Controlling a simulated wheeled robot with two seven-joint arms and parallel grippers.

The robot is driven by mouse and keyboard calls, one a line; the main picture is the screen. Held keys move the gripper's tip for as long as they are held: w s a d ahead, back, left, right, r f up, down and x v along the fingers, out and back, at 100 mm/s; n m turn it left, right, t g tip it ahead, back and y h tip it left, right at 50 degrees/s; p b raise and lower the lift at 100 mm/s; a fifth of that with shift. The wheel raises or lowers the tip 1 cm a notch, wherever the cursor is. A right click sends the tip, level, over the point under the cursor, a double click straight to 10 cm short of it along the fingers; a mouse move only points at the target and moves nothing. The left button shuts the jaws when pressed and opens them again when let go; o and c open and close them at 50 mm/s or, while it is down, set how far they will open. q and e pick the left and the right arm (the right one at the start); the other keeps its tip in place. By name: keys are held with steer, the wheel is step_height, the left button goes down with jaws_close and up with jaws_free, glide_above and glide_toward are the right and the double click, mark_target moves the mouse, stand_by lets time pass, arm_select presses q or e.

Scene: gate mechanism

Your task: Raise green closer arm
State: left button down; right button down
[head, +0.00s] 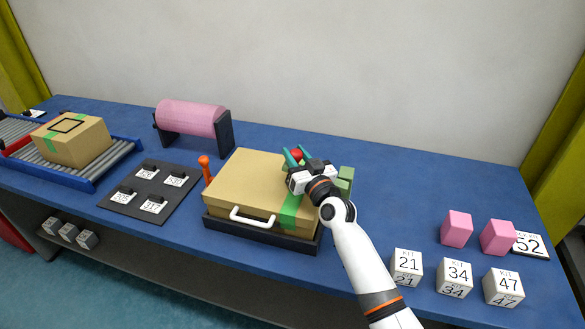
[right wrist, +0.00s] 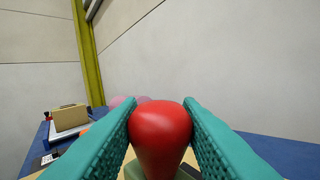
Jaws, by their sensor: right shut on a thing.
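My right gripper (head: 294,156) has teal fingers and reaches over the right end of a tan case. It is shut on a red knob (head: 297,153), which shows large between the fingers in the right wrist view (right wrist: 160,130). Green parts (head: 345,178) stand just right of the gripper, beside the case; my gripper and wrist hide part of them. How the knob joins the green parts is hidden. My left gripper is not in view.
The tan case (head: 245,175), with white handle and green strip, sits on a dark base. An orange-topped lever (head: 205,168) stands left of it. A pink roller (head: 190,117) is behind. White numbered blocks (head: 407,266) and pink blocks (head: 457,229) are at right. The back right table is clear.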

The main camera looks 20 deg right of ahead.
steer(key=s+d+r+m+h+b, duration=0.2)
steer(key=s+d+m+h+b, duration=0.3)
steer(key=m+h, duration=0.6)
steer(key=s+d+r+m+h+b, duration=0.3)
steer(key=s+d+m+h+b, duration=0.3)
steer(key=m, duration=1.3)
steer(key=shift+d+r+h+b, duration=0.2)
steer(key=shift+d+h+b, duration=1.85)
steer(key=shift+d+h, duration=0.55)
steer(key=shift+d, duration=0.1)
steer(key=c, duration=1.1)
jaws_free()
steer(key=shift+o, duration=0.2)
steer(key=b+v, duration=0.2)
steer(key=v, duration=0.5)
steer(key=shift+s+f, duration=0.15)
steer(key=shift+s, duration=0.1)
